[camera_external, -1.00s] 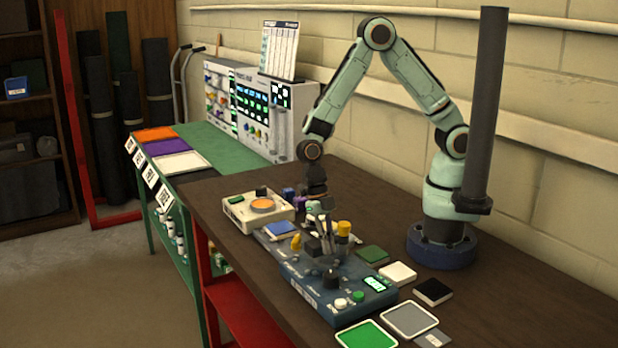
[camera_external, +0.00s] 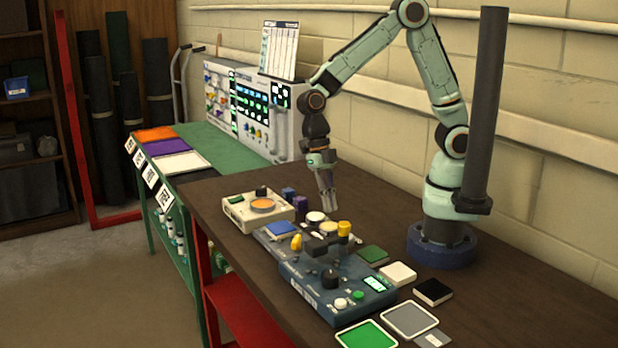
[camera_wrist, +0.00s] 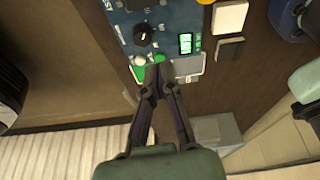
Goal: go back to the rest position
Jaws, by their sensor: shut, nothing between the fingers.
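Free space shows between the fingertips and the parts on the box in the external view.
A cream device with an orange dial (camera_external: 259,211) stands left of the box. Flat coloured pads, such as the green one (camera_external: 367,335), lie at the front. A dark upright post (camera_external: 484,110) stands beside my base.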

